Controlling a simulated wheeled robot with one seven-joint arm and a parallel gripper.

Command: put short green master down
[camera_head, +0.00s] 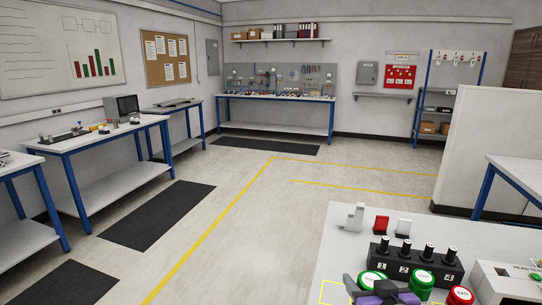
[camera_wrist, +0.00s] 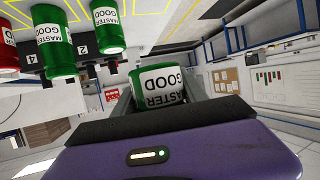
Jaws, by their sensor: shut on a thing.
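My gripper (camera_wrist: 158,92) is shut on a green cylinder labelled "MASTER GOOD", the short green master (camera_wrist: 150,72), between its grey fingers in the wrist view. Whether the held master touches the table cannot be told.
A red master (camera_head: 460,296) stands to the right. Behind is a black numbered block (camera_head: 440,268) with several black knobs. Red (camera_head: 381,226) and white (camera_head: 403,228) pieces stand farther back. A control box (camera_head: 505,283) is at right. The table's left strip is clear, with a yellow outline (camera_head: 325,290).

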